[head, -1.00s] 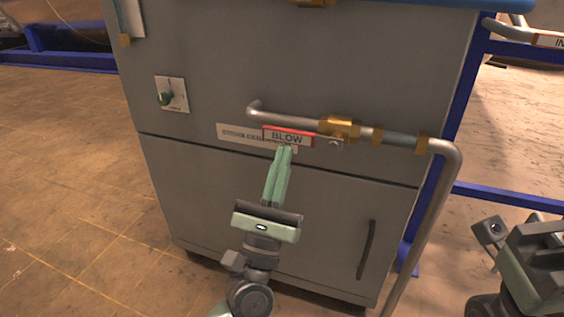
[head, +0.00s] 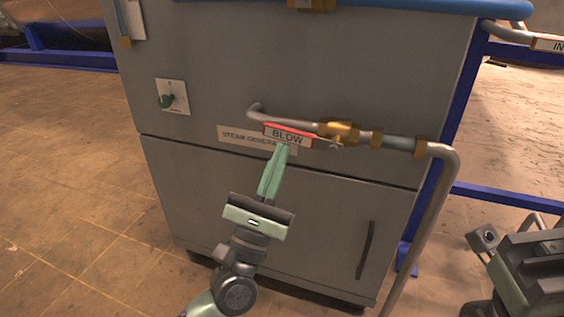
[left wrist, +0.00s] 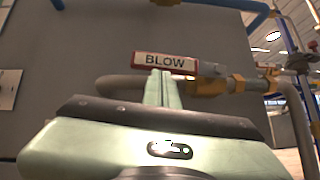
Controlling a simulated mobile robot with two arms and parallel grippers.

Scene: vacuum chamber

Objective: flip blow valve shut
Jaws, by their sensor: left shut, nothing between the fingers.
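The blow valve has a red handle with a white BLOW label (head: 288,135), pointing left from the brass valve body (head: 340,131) and lying nearly along the pipe. In the left wrist view the handle (left wrist: 165,63) is just beyond the fingertips, and the brass body (left wrist: 236,83) is to its right. My left gripper (head: 282,148) is shut and empty, its fingertips at the lower edge of the handle; I cannot tell if they touch. It also shows in the left wrist view (left wrist: 160,73). My right arm shows at the lower right, but its fingertips are out of view.
The grey steam generator cabinet (head: 200,60) stands behind the valve. A pipe (head: 440,200) bends down on the right beside a blue frame (head: 510,198). A black door handle (head: 366,250) is below.

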